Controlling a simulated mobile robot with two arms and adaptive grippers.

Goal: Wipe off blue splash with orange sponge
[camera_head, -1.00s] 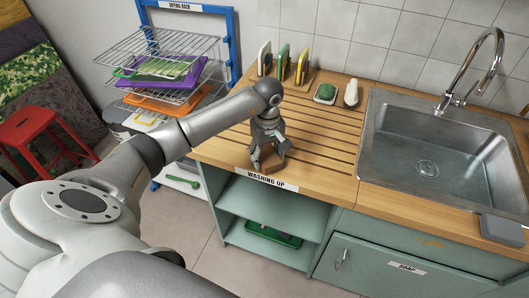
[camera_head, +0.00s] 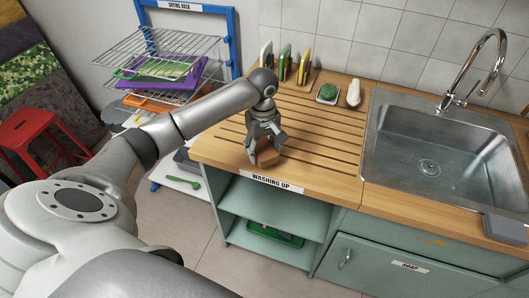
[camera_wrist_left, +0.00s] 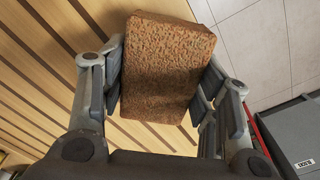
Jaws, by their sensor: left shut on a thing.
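My left gripper (camera_head: 262,150) is over the front left part of the slatted wooden worktop. It is shut on the orange sponge (camera_head: 267,157), which looks brown-orange here. In the left wrist view the sponge (camera_wrist_left: 168,68) is a rough block between the two fingers (camera_wrist_left: 160,85). It is at or just above the worktop; I cannot tell whether it touches. No blue splash shows in either view; the arm, gripper and sponge hide part of the worktop. My right gripper is not in view.
A steel sink (camera_head: 435,140) with a tap (camera_head: 478,70) is on the right. Several upright items (camera_head: 285,64), a green sponge in a dish (camera_head: 327,93) and a pale item (camera_head: 353,93) stand along the back. A drying rack (camera_head: 165,60) is at the left. The middle slats are clear.

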